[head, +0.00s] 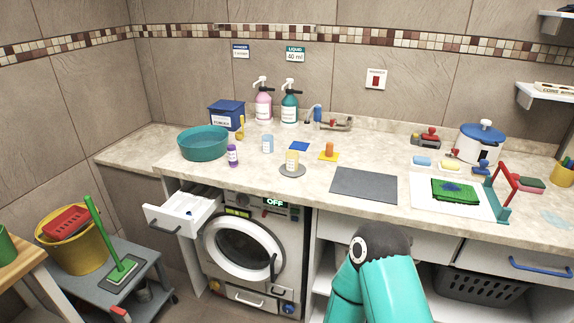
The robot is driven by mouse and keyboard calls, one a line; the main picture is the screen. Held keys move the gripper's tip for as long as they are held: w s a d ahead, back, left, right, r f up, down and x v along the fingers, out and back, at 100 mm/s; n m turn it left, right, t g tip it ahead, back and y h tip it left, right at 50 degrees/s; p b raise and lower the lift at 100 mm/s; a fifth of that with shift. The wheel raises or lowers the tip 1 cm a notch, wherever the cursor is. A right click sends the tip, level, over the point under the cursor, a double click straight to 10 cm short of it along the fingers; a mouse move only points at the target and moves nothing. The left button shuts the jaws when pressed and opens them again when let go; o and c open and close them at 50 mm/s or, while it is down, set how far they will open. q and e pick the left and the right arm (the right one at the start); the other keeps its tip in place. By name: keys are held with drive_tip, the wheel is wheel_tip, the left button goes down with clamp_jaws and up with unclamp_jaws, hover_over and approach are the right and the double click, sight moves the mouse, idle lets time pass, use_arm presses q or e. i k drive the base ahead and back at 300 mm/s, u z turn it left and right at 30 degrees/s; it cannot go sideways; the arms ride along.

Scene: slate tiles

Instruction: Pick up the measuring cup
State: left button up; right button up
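Two small cup-like vessels with labels stand on the stone counter (240,168). One is pale blue (268,143). The other is pale yellow (291,160) and stands on a round grey disc (292,171). I cannot tell for sure which one is the measuring cup; both are too small to show markings. Neither of my grippers is in view. Only a teal bent link of one of my arms shows at the bottom, right of the middle, in front of the cabinets.
A teal basin (204,143), a purple bottle (232,155) and a blue box (226,115) stand at left. Pink (263,105) and teal (289,108) pump bottles stand behind. A drawer (184,211) is open beside the washing machine (246,247). A dark grey mat (364,185) lies bare.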

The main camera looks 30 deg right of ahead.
sight(292, 161)
drive_tip(key=u, duration=0.05)
drive_tip(key=k, duration=0.55)
drive_tip(key=z, duration=0.5)
drive_tip(key=i, duration=0.7)
drive_tip(key=z, duration=0.6)
drive_tip(key=i, duration=0.5)
drive_tip(key=u, duration=0.3)
